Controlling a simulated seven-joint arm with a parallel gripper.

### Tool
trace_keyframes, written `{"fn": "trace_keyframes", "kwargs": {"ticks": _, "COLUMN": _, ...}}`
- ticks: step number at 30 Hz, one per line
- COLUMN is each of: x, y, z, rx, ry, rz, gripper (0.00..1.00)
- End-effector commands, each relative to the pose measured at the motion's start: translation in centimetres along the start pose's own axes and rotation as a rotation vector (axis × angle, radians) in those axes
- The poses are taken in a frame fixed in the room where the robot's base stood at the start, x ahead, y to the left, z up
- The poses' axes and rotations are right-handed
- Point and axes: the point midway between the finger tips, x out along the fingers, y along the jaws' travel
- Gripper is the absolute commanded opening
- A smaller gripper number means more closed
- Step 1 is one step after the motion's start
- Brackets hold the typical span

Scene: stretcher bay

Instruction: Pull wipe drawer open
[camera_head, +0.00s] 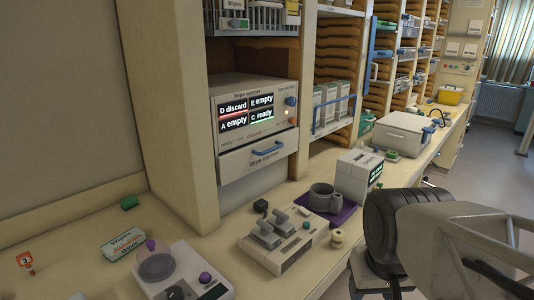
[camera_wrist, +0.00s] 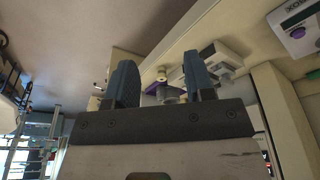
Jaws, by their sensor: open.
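The wipe drawer (camera_head: 235,163) is a pale front under the wipe monitor (camera_head: 245,138) in the left shelf bay. Its blue bar handle (camera_head: 267,148) faces the room, and the drawer looks shut. My gripper (camera_wrist: 160,80) shows in the wrist view with two blue fingers spread apart and nothing between them. The drawer cannot be made out in the wrist view. In the head view my dark arm link is at the lower right, well apart from the drawer, and the gripper's fingers are not visible there.
On the counter below are a grey device with levers (camera_head: 284,238), a grey cup (camera_head: 322,197) on a purple mat, a white box (camera_head: 360,173), a Wipes packet (camera_head: 124,244) and a round-dish device (camera_head: 180,276). A tall shelf post (camera_head: 180,120) stands left of the drawer.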

Motion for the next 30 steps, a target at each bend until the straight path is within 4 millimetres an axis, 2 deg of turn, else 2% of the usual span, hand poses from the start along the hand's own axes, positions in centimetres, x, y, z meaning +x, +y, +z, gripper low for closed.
{"fn": "trace_keyframes", "kwargs": {"ticks": 5, "x": 0.0, "y": -0.7, "z": -1.0, "rx": 0.010, "ry": -0.007, "rz": -0.037, "gripper": 0.39}}
{"fn": "trace_keyframes", "kwargs": {"ticks": 11, "x": 0.2, "y": -2.5, "z": -3.7, "rx": 0.040, "ry": -0.023, "rz": -0.145, "gripper": 0.39}}
{"fn": "trace_keyframes", "kwargs": {"ticks": 20, "x": 0.5, "y": -6.4, "z": -10.3, "rx": 0.117, "ry": -0.035, "rz": -0.377, "gripper": 0.39}}
{"fn": "trace_keyframes", "kwargs": {"ticks": 30, "x": 1.1, "y": -10.0, "z": -19.0, "rx": 0.229, "ry": -0.008, "rz": -0.627, "gripper": 0.39}}
